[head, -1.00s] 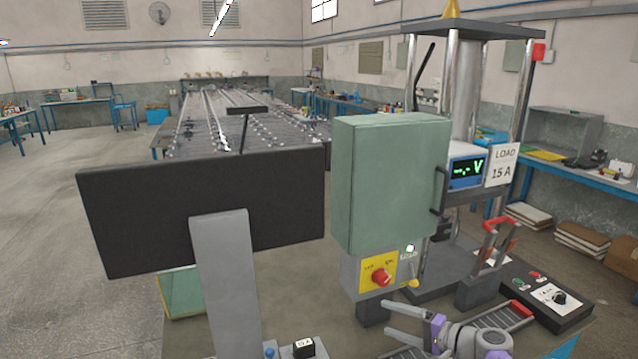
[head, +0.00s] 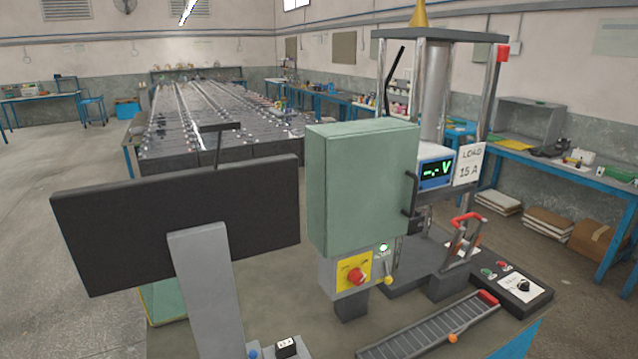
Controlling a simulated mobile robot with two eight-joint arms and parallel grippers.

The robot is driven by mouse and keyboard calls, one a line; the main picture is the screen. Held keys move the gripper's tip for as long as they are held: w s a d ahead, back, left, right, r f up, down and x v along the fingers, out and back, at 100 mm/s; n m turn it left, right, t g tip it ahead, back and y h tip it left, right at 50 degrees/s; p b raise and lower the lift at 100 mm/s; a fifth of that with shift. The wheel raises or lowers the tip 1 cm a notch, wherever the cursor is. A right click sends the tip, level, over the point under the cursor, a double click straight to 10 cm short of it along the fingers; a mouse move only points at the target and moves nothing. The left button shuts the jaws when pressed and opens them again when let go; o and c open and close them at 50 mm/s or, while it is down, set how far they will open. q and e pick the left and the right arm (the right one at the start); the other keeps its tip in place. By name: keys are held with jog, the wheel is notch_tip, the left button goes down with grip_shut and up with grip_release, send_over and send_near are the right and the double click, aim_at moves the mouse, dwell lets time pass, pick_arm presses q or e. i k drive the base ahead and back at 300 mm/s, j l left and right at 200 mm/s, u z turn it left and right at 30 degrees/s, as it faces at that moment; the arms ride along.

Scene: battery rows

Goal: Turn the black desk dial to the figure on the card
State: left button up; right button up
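The black desk dial (head: 524,286) sits on a white plate on a black control box (head: 500,284) at the right of the bench. The dial's pointer and the figures around it are too small to read. The white card (head: 468,165) reads "LOAD 15 A" and is fixed beside the blue meter (head: 436,173), whose green display shows dashes and a V. Neither of my grippers is in view.
A green cabinet (head: 358,190) with a red knob on yellow (head: 355,276) below it stands mid-bench. A black monitor back (head: 180,220) fills the left. A slotted grey rack (head: 430,328) lies in front of the control box. Green and red buttons sit beside the dial.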

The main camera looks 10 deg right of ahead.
aim_at(524, 285)
jog(key=z, duration=1.4)
jog(key=i+l+u, duration=0.1)
jog(key=u, duration=0.3)
jog(key=i+l+u, duration=0.15)
jog(key=u, duration=0.25)
jog(key=i+l+u, duration=0.15)
jog(key=l, duration=0.15)
jog(key=i+l+u, duration=0.15)
jog(key=l, duration=0.2)
jog(key=i+l+u, duration=0.2)
jog(key=l, duration=0.15)
jog(key=i+l, duration=0.1)
jog(key=l, duration=0.4)
jog(key=i+l, duration=0.1)
jog(key=l, duration=0.4)
jog(key=i+l+u, duration=0.1)
jog(key=l, duration=0.4)
jog(key=i+l, duration=0.1)
jog(key=l, duration=0.4)
